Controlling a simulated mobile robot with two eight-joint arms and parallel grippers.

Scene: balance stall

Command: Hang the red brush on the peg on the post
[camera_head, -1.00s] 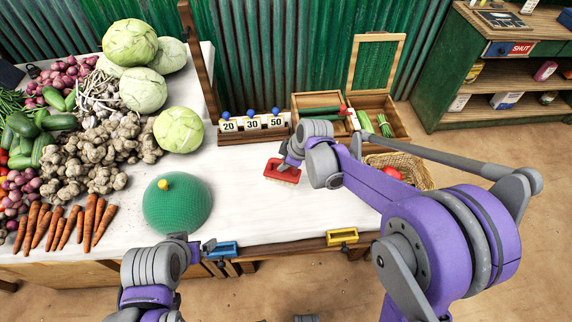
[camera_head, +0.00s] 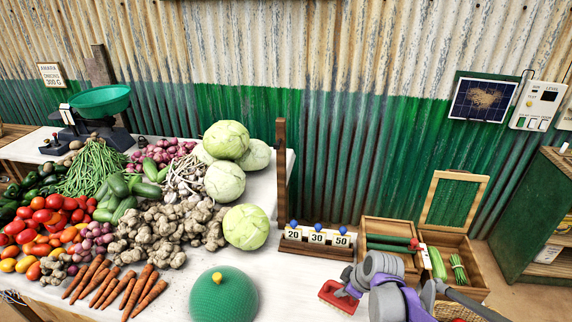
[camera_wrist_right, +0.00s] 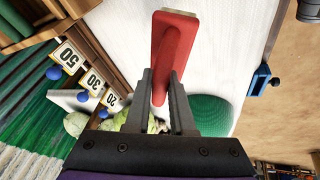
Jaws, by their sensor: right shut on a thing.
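The red brush (camera_head: 341,296) is held above the right part of the white table, near the bottom of the head view. My right gripper (camera_head: 352,284) is shut on it. In the right wrist view the brush (camera_wrist_right: 174,45) extends out beyond the two dark fingers of the gripper (camera_wrist_right: 161,88), which pinch its near end. I cannot make out a peg on the post. My left gripper is not in view.
A number rack (camera_head: 316,240) stands just right of the post's foot. An open wooden box (camera_head: 455,247) is to its right. A cabbage (camera_head: 246,227) and a green dome (camera_head: 223,294) lie left of the brush. Bare tabletop (camera_head: 285,287) lies between dome and brush.

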